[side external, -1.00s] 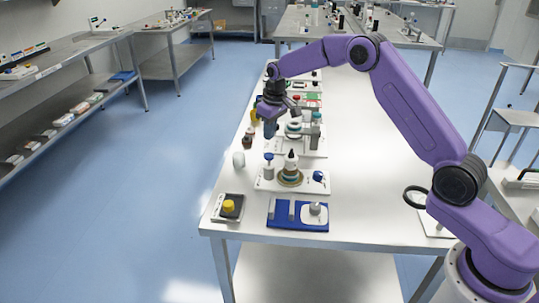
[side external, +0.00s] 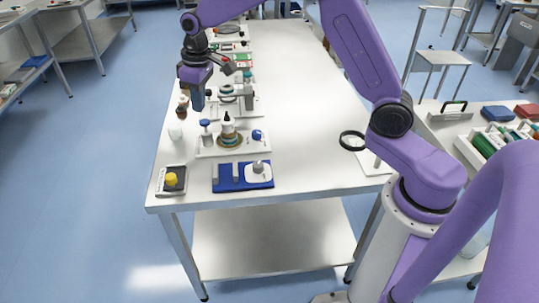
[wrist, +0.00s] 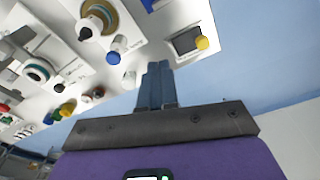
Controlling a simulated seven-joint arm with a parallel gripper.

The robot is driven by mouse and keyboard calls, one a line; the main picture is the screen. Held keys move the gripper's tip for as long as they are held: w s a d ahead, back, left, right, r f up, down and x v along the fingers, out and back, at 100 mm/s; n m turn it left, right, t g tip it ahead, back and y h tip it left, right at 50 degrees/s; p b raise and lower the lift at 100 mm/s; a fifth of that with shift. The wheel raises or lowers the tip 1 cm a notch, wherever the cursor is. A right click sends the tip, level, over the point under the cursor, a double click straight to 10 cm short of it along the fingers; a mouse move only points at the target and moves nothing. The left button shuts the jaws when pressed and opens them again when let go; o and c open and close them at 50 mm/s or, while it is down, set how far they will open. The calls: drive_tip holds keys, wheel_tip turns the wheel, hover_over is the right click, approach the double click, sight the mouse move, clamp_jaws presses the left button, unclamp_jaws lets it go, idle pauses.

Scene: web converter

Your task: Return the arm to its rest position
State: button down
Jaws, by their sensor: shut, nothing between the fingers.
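My gripper (side external: 198,100) hangs from my purple arm above the far left edge of the steel table (side external: 300,150), pointing down. Its blue fingers are together with nothing between them. In the wrist view the shut fingers (wrist: 156,85) stand in the middle, with table items beyond them.
A blue tray (side external: 230,183) and a box with a yellow knob (side external: 171,180) sit at the front. A magnifier ring (side external: 352,140) stands at right. The table's middle is clear.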

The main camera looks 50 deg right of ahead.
drive_tip(key=s+a+r+n, duration=0.2)
drive_tip(key=s, duration=0.8)
drive_tip(key=s+a+r+n, duration=0.1)
drive_tip(key=s+r+n, duration=0.1)
drive_tip(key=s, duration=0.9)
drive_tip(key=s+d+n, duration=0.1)
drive_tip(key=s+d, duration=0.1)
drive_tip(key=s, duration=0.4)
drive_tip(key=s+d+f+n, duration=0.1)
drive_tip(key=s+d, duration=0.2)
drive_tip(key=s, duration=0.2)
drive_tip(key=s+d+f+n+g, duration=0.1)
drive_tip(key=s+d, duration=0.1)
drive_tip(key=s, duration=0.4)
drive_tip(key=shift+s+d, duration=0.35)
drive_tip(key=shift+w, duration=0.1)
